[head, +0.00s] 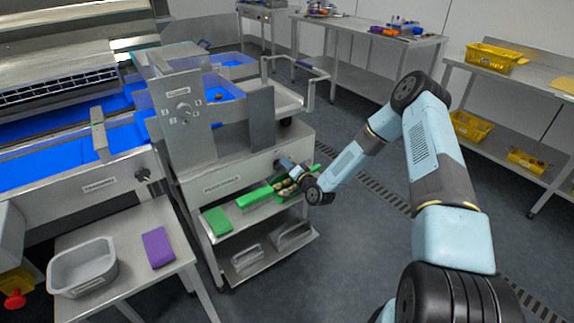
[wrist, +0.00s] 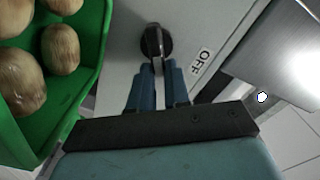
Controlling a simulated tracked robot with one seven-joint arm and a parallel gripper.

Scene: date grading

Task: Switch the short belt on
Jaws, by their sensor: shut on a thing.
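The short belt machine (head: 235,170) stands in the middle of the head view, with blue belt showing behind its upright plates. In the wrist view, a black rotary knob (wrist: 153,40) sits on its grey front panel (wrist: 115,45). The knob's grip bar runs up and down in the picture. A label reading OFF (wrist: 201,62) is to the right of the knob. My gripper (wrist: 157,72) is shut on the knob's bar with its two blue fingers. In the head view my gripper (head: 284,164) is at the panel's right end and largely hides the knob.
A green tray with brown dates (wrist: 88,75) is close beside my gripper at left. Green lids or boxes (head: 216,221) lie on the shelf below the panel. A side table with a grey tub (head: 83,268) and purple block (head: 158,247) stands front left. Floor at right is clear.

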